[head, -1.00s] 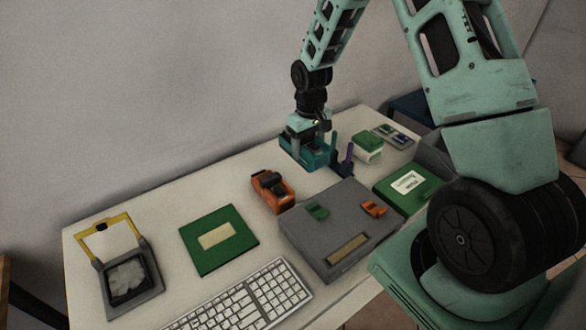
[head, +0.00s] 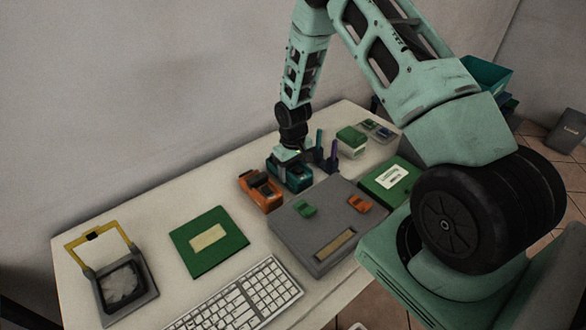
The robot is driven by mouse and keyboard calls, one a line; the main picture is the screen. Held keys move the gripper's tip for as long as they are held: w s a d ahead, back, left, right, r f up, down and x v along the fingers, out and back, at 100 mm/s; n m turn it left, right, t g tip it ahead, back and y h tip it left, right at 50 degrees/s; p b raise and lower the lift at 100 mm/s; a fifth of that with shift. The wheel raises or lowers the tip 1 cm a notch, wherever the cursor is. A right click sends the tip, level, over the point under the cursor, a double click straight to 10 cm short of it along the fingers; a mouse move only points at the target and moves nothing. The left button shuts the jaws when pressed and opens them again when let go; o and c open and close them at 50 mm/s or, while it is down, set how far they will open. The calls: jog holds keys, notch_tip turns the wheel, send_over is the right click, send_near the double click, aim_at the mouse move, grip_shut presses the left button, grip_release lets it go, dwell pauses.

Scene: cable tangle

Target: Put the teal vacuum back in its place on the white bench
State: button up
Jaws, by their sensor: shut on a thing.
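The teal vacuum (head: 297,179) is a small dark teal block-like thing on or just above the white bench (head: 218,174), toward its back edge. My gripper (head: 290,160) points down over it and is shut on it. The gripper hides the vacuum's top, and I cannot tell whether its underside touches the bench. An orange and black device (head: 261,191) stands close to its left. A dark holder with teal and purple upright pieces (head: 328,158) is close to its right.
A grey case (head: 292,236) with green and orange clips lies in front. A green board (head: 209,241), a keyboard (head: 240,300) and a yellow-handled frame (head: 118,280) lie left. A green-topped box (head: 351,141) and a green labelled box (head: 388,180) are right. Bare bench lies behind the orange device.

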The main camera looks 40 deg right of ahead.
jog(key=shift+f, duration=0.15)
jog(key=o, duration=0.9)
notch_tip(320, 180, up, 12)
jog(key=b, duration=0.3)
jog(key=s+a+r+n, duration=0.2)
jog(key=s+a+r, duration=0.2)
jog(key=a, duration=0.4)
jog(key=s+a+r+n, duration=0.1)
jog(key=s+a+r, duration=0.35)
jog(key=a, duration=0.45)
jog(key=s+a+r+n, duration=0.1)
jog(key=s+a+r, duration=0.1)
jog(key=s, duration=0.4)
jog(key=s+a+r+n, duration=0.2)
jog(key=s+a, duration=0.2)
jog(key=s, duration=0.3)
jog(key=s+a+r+n, duration=0.1)
jog(key=s+a, duration=0.2)
jog(key=s, duration=0.4)
jog(key=shift+s+a+r+y, duration=0.2)
jog(key=shift+s+r+y, duration=0.1)
jog(key=shift+r, duration=0.1)
